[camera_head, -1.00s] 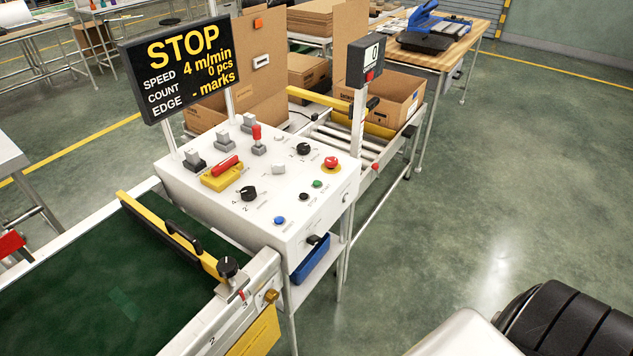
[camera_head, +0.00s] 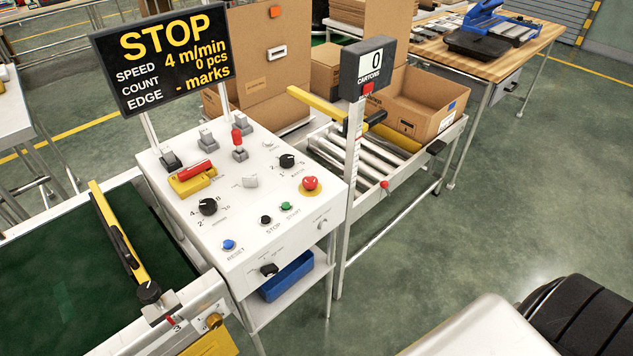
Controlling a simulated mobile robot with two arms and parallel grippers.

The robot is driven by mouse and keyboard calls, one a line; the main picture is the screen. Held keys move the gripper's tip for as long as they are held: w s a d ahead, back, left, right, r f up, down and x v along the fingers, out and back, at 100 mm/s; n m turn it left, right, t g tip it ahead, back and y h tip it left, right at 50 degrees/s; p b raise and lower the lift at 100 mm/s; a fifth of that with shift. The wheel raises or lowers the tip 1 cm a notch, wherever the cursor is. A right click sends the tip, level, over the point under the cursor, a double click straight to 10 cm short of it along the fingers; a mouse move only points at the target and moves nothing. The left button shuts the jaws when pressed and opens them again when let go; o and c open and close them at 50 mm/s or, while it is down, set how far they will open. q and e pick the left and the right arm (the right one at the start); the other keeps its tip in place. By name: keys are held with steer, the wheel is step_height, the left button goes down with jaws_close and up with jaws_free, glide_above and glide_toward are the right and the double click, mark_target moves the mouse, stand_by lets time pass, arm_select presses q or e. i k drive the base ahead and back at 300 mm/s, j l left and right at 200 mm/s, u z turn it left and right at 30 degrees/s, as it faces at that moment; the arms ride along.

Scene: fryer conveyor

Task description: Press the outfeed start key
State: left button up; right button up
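A white control panel (camera_head: 225,225) stands in the middle of the head view. Its top carries a green button (camera_head: 286,206) labelled START, a black button (camera_head: 266,219) labelled STOP and a blue button (camera_head: 229,244) labelled RESET. A red mushroom button (camera_head: 310,184) on a yellow ring sits right of them. Which of these is the outfeed start key, I cannot tell from the labels. A black display (camera_head: 161,58) above the panel reads STOP, speed 4 m/min, count 0 pcs. Neither of my grippers is in view.
A green conveyor belt (camera_head: 60,285) with a yellow guide bar (camera_head: 118,232) lies at left. A roller outfeed (camera_head: 350,158) with an open carton (camera_head: 415,106) is behind the panel. A counter (camera_head: 367,69) on a post reads 0 cartons.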

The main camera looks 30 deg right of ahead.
mark_target(286, 206)
steer(key=l+u, duration=0.1)
steer(key=l, duration=0.5)
steer(key=l+u, duration=0.15)
steer(key=l, duration=0.4)
steer(key=k+l+u, duration=0.1)
steer(key=l, duration=0.5)
steer(key=k+l+u, duration=0.15)
steer(key=l, duration=0.4)
